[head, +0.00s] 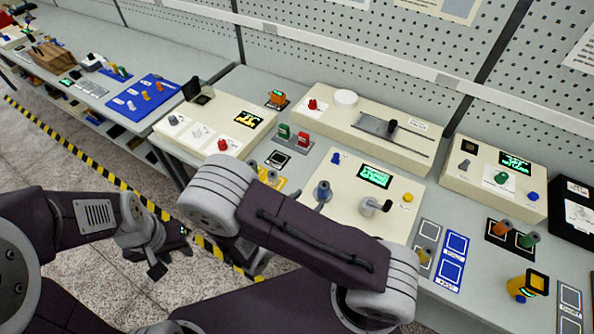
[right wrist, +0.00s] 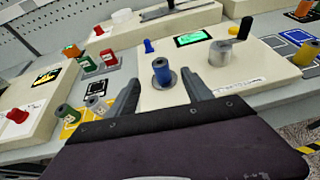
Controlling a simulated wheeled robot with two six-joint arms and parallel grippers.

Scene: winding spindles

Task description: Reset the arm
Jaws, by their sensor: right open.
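My right gripper (right wrist: 160,79) is open in the right wrist view, its two grey fingers apart. A blue spool (right wrist: 161,72) on a grey peg shows in the gap between them; I cannot tell how far it is beyond the tips. The blue spool also shows in the head view (head: 323,188), at the near left of a cream panel (head: 345,205). My right arm crosses the middle of the head view and hides its gripper there. My left gripper (head: 170,254) hangs low at the left over the floor, away from the bench; its jaw gap is unclear.
The cream panel carries a green display (head: 375,176), a crank (head: 374,206) and a yellow button (head: 408,198). A yellow plate with pegs (right wrist: 85,112) is left of my right gripper. More panels line the bench.

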